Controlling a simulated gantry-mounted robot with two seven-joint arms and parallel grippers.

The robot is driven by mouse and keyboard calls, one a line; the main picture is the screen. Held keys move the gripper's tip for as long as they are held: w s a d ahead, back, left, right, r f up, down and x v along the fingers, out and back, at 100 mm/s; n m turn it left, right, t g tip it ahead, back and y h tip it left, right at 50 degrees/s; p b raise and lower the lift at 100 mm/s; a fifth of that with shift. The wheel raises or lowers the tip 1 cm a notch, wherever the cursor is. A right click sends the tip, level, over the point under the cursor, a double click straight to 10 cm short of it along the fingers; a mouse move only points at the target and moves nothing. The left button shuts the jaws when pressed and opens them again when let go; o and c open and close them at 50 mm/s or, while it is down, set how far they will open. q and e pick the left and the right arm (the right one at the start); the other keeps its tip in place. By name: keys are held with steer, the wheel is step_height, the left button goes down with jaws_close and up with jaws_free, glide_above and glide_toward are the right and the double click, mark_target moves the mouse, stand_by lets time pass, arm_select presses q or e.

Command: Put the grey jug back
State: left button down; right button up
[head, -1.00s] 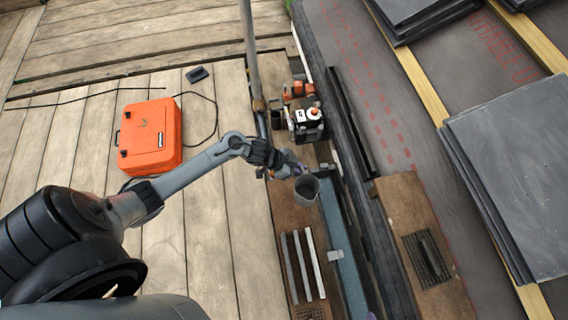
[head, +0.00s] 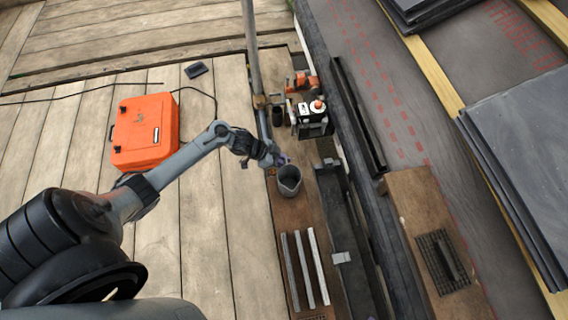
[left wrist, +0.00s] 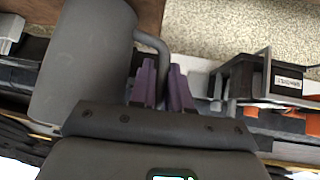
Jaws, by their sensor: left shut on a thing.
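The grey jug (head: 289,182) is over the brown board, left of the long dark trough (head: 345,225), with its open top facing up in the head view. I cannot tell whether its base touches the board. My left gripper (head: 281,160) is at the jug's far side. In the left wrist view the purple fingers (left wrist: 165,88) are shut on the handle of the jug (left wrist: 85,60), whose body fills the upper left. The fingers partly hide the handle. My right gripper is in neither view.
Three pale strips (head: 304,270) lie on the board nearer me. A black and white device (head: 311,118) and orange tools (head: 299,82) stand farther back, beside an upright pole (head: 253,60). An orange case (head: 146,133) sits on the planks at left. Slate stacks (head: 525,150) are at right.

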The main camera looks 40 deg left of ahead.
arm_select(q)
steer(key=shift+f, duration=0.1)
steer(key=shift+f, duration=0.15)
steer(key=c, duration=1.1)
jaws_free()
steer(key=shift+p+v, duration=3.45)
steer(key=shift+v, duration=2.65)
